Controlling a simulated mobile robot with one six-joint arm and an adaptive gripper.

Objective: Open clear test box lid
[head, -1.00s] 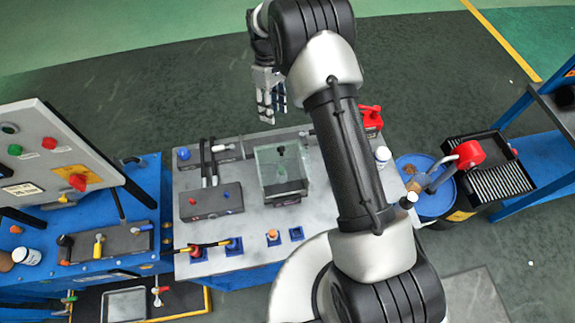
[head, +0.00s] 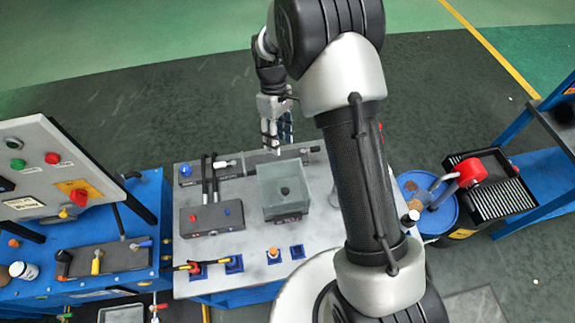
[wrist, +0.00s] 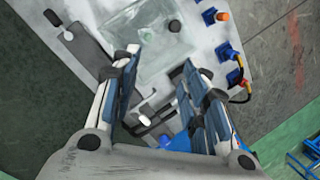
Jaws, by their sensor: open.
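The clear test box (head: 283,208) stands on the grey bench top right of its middle, with a dark round knob (head: 284,190) seen on or through its clear top. I cannot tell the lid's edge from the box; it looks shut. My gripper (head: 278,147) is open and empty, pointing down at the back edge of the bench behind the box. It also shows in the wrist view (wrist: 162,68), apart from the box.
Blue sockets (head: 297,251) lie in front. A blue drum (head: 432,215) and a black crate (head: 497,185) stand at the right.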

